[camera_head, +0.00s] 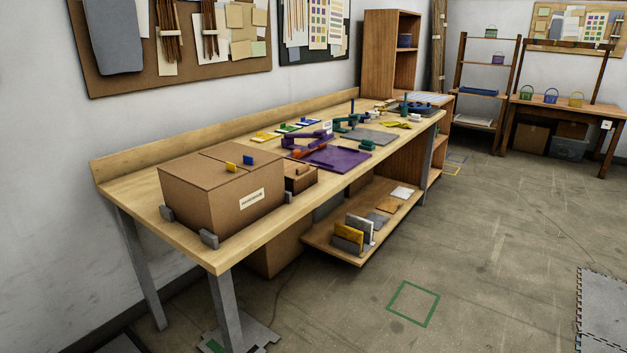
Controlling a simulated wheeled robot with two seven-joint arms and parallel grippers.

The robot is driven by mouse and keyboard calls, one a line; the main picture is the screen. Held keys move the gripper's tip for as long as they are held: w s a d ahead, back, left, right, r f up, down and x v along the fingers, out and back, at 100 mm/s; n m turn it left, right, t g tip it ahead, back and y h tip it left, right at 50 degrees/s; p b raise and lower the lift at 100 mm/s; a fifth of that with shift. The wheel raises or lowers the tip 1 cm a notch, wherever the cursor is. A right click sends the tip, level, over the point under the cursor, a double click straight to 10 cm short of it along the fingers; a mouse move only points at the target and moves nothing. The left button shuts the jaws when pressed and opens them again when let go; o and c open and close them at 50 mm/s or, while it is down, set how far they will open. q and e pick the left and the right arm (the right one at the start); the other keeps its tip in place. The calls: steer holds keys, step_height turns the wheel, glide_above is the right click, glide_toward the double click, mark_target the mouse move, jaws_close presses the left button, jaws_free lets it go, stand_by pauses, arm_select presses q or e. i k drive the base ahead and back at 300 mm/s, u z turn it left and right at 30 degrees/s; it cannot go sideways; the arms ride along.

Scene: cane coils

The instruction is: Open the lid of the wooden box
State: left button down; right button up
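A small brown wooden-looking box (301,180) sits on the workbench, close to the right side of a much larger brown box. Small dark and orange pieces show on or at its top. Its left part is hidden behind the larger box, and it is too small to tell how its lid stands. The larger box (222,200) looks like cardboard, has a white label on its front, and its top is closed. Neither of my grippers is in view.
The long workbench (136,190) runs along the wall. Beyond the boxes lie a purple mat (330,158), a grey mat (370,136) and several coloured tools. Grey brackets (209,239) stand at the large box's base. The floor (480,250) in front and right is open.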

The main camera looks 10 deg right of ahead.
mark_target(292, 169)
steer(key=z, duration=0.7)
steer(key=i, duration=0.8)
steer(key=z, duration=0.4)
steer(key=i, duration=1)
steer(key=u, duration=0.9)
steer(key=i, duration=0.4)
steer(key=u, duration=0.4)
